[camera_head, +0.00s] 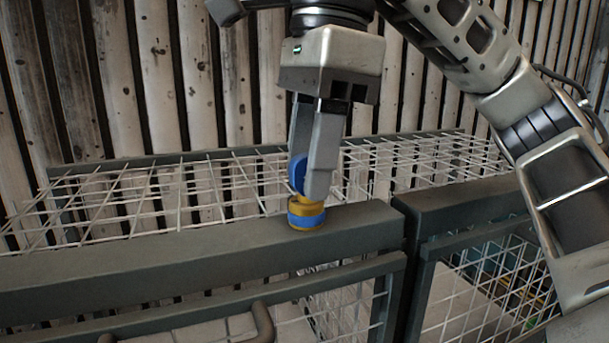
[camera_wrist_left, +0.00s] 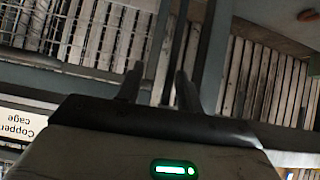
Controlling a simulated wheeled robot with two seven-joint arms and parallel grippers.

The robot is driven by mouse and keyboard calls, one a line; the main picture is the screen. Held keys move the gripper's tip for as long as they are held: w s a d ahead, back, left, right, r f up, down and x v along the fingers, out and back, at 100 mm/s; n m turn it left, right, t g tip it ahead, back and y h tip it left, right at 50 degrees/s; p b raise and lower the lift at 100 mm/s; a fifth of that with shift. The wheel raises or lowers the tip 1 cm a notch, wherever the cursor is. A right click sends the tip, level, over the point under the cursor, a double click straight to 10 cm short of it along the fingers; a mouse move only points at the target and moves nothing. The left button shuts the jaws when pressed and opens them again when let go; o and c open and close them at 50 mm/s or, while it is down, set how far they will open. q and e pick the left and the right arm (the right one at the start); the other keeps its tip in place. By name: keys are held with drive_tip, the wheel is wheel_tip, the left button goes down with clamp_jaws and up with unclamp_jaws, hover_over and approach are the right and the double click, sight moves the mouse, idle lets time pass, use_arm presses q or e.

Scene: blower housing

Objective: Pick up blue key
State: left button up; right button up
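The blue key (camera_head: 297,173) stands upright in a yellow and blue cylindrical lock (camera_head: 306,214) on the top rail of the cage frame. My right gripper (camera_head: 309,178) reaches down from above, with its fingers on either side of the key's blue head and closed against it. The near finger hides part of the key. The key's lower end is at the top of the lock. My left gripper (camera_wrist_left: 158,88) shows in the left wrist view, with its two fingers apart and nothing between them.
The dark grey cage frame (camera_head: 180,255) with white wire mesh (camera_head: 200,190) fills the lower part of the head view. A handle (camera_head: 262,322) is on its front. A slatted wall stands behind. A "Copper cage" sign (camera_wrist_left: 22,124) shows in the left wrist view.

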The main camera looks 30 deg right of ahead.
clamp_jaws()
drive_tip(key=shift+r, duration=0.15)
drive_tip(key=shift+r, duration=0.65)
drive_tip(key=s+a+r, duration=0.5)
drive_tip(key=s+r, duration=0.6)
drive_tip(key=s, duration=0.2)
drive_tip(key=shift+r, duration=0.2)
